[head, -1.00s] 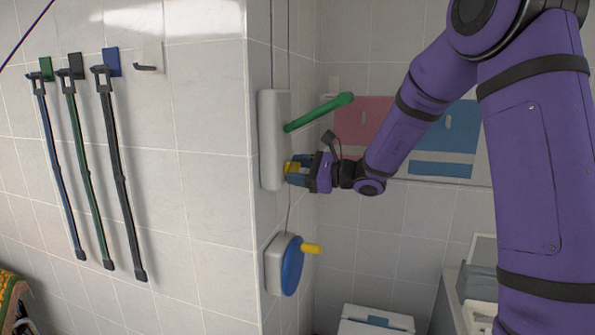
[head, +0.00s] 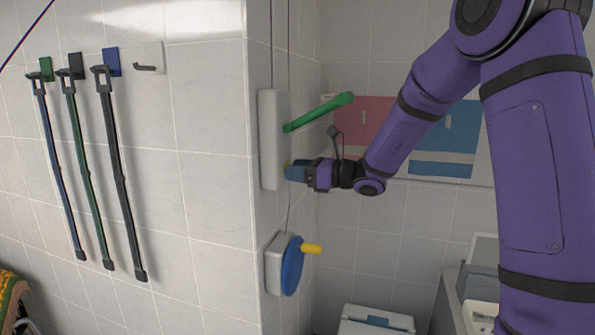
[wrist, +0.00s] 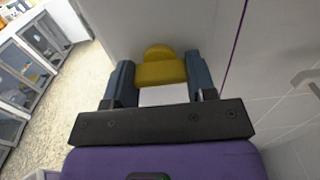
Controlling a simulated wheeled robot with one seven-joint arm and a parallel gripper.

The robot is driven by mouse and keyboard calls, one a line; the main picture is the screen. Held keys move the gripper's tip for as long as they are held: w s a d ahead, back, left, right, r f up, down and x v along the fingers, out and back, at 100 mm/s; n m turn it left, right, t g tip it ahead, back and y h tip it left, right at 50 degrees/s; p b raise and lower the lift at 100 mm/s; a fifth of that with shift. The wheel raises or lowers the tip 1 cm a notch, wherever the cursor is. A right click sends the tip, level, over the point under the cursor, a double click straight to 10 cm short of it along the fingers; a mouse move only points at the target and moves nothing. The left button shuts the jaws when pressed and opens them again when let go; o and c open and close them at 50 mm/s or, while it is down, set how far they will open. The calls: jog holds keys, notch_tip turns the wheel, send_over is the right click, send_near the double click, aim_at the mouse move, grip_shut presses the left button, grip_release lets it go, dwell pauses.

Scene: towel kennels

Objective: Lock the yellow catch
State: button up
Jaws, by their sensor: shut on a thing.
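The yellow catch (head: 287,165) is on the right side of a white wall box (head: 268,140), below a green lever (head: 320,112) that slants up to the right. My gripper (head: 292,172) reaches the catch from the right and hides most of it in the head view. In the wrist view the yellow catch (wrist: 160,72), with a rounded top, sits between the two blue-grey fingers of my gripper (wrist: 158,82). They are shut on it. Whether the catch is locked cannot be told.
Below the box is a blue wheel (head: 291,266) with a yellow handle (head: 312,249). Several wall hooks, some with hanging straps (head: 121,180), are on the left wall. Pink and blue panels (head: 445,140) are on the back wall. Kennels (wrist: 40,50) show at left in the wrist view.

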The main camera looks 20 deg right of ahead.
jog(key=shift+f, duration=0.1)
jog(key=o, duration=0.9)
jog(key=shift+o, duration=0.2)
jog(key=v, duration=1.1)
jog(key=shift+a, duration=0.1)
